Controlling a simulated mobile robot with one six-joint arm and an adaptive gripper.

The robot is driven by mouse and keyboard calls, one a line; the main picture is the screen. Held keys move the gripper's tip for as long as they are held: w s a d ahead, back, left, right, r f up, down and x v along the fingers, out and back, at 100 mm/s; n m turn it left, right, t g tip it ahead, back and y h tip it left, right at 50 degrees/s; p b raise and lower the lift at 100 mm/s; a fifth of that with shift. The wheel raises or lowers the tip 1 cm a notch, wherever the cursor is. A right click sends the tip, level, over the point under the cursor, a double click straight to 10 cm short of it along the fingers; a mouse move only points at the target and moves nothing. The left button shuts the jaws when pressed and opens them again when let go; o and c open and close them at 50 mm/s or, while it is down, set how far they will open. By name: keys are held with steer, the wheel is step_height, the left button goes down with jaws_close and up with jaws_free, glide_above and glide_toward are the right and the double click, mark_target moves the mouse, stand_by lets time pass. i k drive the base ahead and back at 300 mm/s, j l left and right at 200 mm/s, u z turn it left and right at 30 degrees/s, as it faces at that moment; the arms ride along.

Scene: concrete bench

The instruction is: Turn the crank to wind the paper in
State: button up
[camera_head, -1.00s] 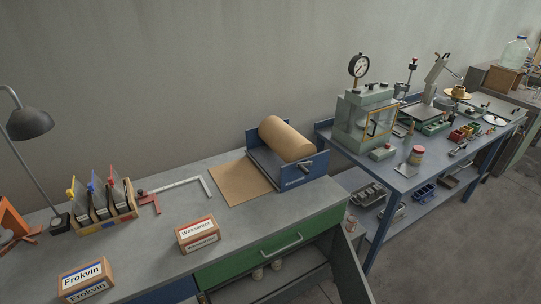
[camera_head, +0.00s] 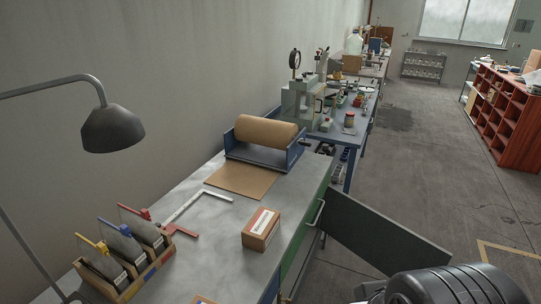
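A thick roll of brown paper (camera_head: 266,131) lies in a blue dispenser (camera_head: 290,158) on the concrete bench. A flat sheet of brown paper (camera_head: 241,181) extends from its front onto the bench top. A small dark part (camera_head: 304,142) sticks out at the dispenser's right end; it may be the crank, but it is too small to tell. My gripper is not in view.
A labelled box (camera_head: 261,230) sits near the bench edge. A red square and a steel square (camera_head: 198,202) lie left of the paper. A lamp (camera_head: 112,129) overhangs the left. An open cabinet door (camera_head: 370,238) juts into the aisle. The floor (camera_head: 425,165) beyond is mostly clear.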

mark_target(268, 133)
steer(key=j, duration=0.2)
steer(key=i+l+u, duration=0.1)
steer(key=i+l, duration=0.55)
steer(key=i, duration=0.2)
steer(key=i+l+u, duration=0.1)
steer(key=i+l, duration=0.6)
steer(key=i, duration=0.15)
